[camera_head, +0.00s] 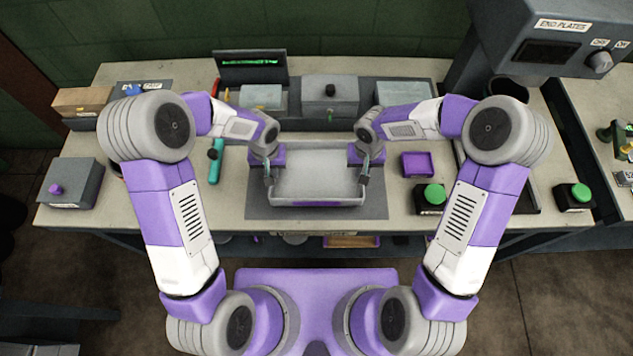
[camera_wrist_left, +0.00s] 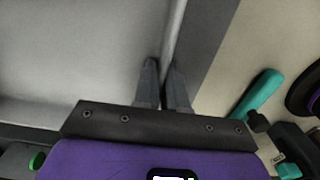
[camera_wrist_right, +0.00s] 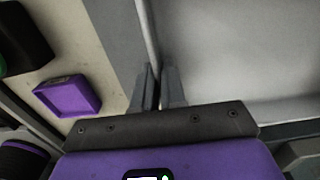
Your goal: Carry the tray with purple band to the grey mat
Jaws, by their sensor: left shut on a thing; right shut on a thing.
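The light grey tray (camera_head: 318,172) is over the grey mat (camera_head: 317,213) at the middle of the bench, with a purple band along its near wall. I cannot tell whether it rests on the mat or is held just above it. My left gripper (camera_head: 267,178) is shut on the tray's left wall, whose rim passes between the fingers in the left wrist view (camera_wrist_left: 165,85). My right gripper (camera_head: 364,178) is shut on the tray's right wall, also seen between the fingers in the right wrist view (camera_wrist_right: 160,88). The tray looks level and empty.
A small purple tray (camera_head: 418,164) and a green button (camera_head: 432,196) are right of the mat. A teal tool (camera_head: 216,160) lies to the left. A grey box with a purple knob (camera_head: 72,184) stands far left. Grey machines (camera_head: 330,97) line the back.

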